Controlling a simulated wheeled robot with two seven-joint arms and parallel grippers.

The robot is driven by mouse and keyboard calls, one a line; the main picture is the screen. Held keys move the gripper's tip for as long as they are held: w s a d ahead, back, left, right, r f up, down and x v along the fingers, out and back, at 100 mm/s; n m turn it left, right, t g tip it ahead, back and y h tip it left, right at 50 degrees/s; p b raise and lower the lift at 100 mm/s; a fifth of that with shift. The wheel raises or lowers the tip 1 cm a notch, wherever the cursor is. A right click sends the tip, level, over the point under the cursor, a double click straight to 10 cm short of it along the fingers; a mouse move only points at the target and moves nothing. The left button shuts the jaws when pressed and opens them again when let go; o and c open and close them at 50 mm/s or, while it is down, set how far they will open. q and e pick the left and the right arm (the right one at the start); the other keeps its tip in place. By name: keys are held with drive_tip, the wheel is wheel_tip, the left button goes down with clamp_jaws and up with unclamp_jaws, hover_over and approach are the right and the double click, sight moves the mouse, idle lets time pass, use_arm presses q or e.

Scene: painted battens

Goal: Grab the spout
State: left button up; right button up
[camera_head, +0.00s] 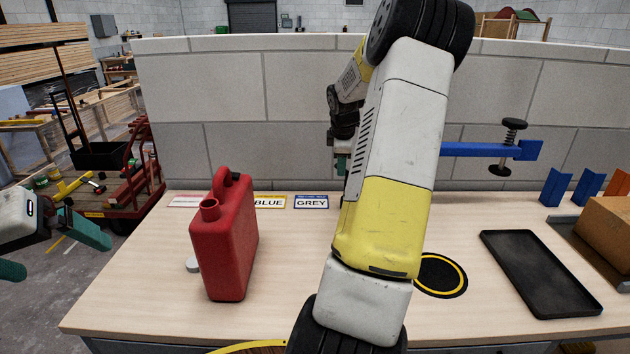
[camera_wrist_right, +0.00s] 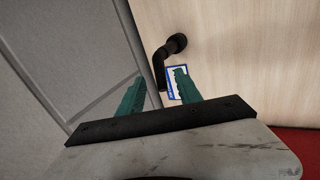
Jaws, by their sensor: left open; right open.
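A black bent spout (camera_wrist_right: 175,44) shows in the right wrist view, close to the wall and by the blue-edged card. In the head view I cannot make it out; my right arm covers that area. My right gripper (camera_head: 342,165) is open, near the wall at the back of the table. In the right wrist view its green fingers (camera_wrist_right: 158,79) stand apart, with the spout's lower end appearing in the gap between their tips. Contact cannot be told. My left gripper (camera_head: 52,248) is open and empty, off the table's left side.
A red canister (camera_head: 223,250) stands at the table's left, near a small pale disc (camera_head: 192,265). Label cards, including GREY (camera_head: 311,202), lie along the back. A blue clamp (camera_head: 480,150), black tray (camera_head: 540,272), round black mat (camera_head: 441,275) and cardboard box (camera_head: 607,230) are right.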

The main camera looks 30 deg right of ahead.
drive_tip(key=x, duration=0.6)
drive_tip(key=shift+f, duration=0.25)
drive_tip(key=shift+c, duration=0.2)
clamp_jaws()
